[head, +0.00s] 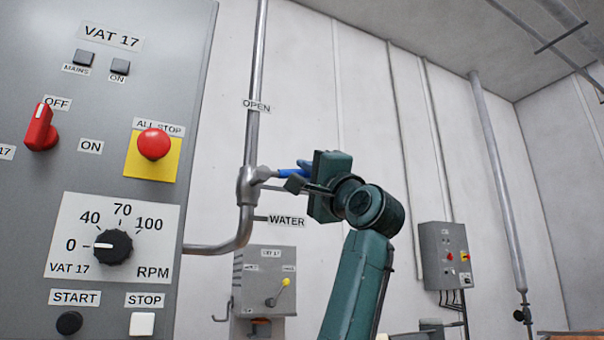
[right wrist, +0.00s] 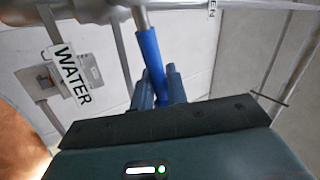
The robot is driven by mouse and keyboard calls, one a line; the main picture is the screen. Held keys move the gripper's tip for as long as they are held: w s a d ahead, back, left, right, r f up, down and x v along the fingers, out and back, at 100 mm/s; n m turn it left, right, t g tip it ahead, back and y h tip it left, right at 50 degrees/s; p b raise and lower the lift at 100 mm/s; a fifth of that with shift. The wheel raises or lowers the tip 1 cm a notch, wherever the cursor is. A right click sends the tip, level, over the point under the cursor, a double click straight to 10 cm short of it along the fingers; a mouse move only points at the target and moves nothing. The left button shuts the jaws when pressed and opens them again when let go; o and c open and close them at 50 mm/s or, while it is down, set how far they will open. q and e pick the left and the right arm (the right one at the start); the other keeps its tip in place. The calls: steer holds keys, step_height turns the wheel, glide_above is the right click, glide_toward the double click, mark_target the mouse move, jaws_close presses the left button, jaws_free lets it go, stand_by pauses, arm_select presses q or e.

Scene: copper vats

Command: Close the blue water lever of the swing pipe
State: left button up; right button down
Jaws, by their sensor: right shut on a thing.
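The blue water lever (head: 288,172) sticks out to the right, roughly level, from the grey valve (head: 249,186) on the swing pipe (head: 256,100). My right gripper (head: 300,175) is shut on the blue lever. In the right wrist view the lever (right wrist: 149,48) runs down between the two fingers (right wrist: 158,92), and its far end is hidden by the gripper. An OPEN label (head: 257,106) is above the valve and a WATER label (head: 286,221) is below it. My left gripper is not in view.
A grey VAT 17 control panel (head: 205,40) with a red stop button (head: 154,144) and a speed knob (head: 107,246) stands close on the left. A small box (head: 265,290) is below the pipe. Another grey box (head: 445,256) hangs farther right on the wall.

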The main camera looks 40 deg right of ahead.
steer(key=f+m+h, duration=0.1)
steer(key=m+h, duration=0.1)
steer(key=shift+f+m+h+b, duration=0.15)
steer(key=shift+m+h+b, duration=0.15)
steer(key=shift+m+b, duration=0.1)
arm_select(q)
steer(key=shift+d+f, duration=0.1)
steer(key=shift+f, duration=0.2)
arm_select(e)
steer(key=shift+d+f+m+h, duration=0.1)
steer(key=shift+f+m+h, duration=0.1)
steer(key=shift+m+h, duration=0.35)
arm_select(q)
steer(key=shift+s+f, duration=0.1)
arm_select(e)
steer(key=shift+f, duration=0.1)
steer(key=c, duration=1.5)
jaws_free()
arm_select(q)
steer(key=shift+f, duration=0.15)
arm_select(e)
steer(key=shift+o, duration=0.2)
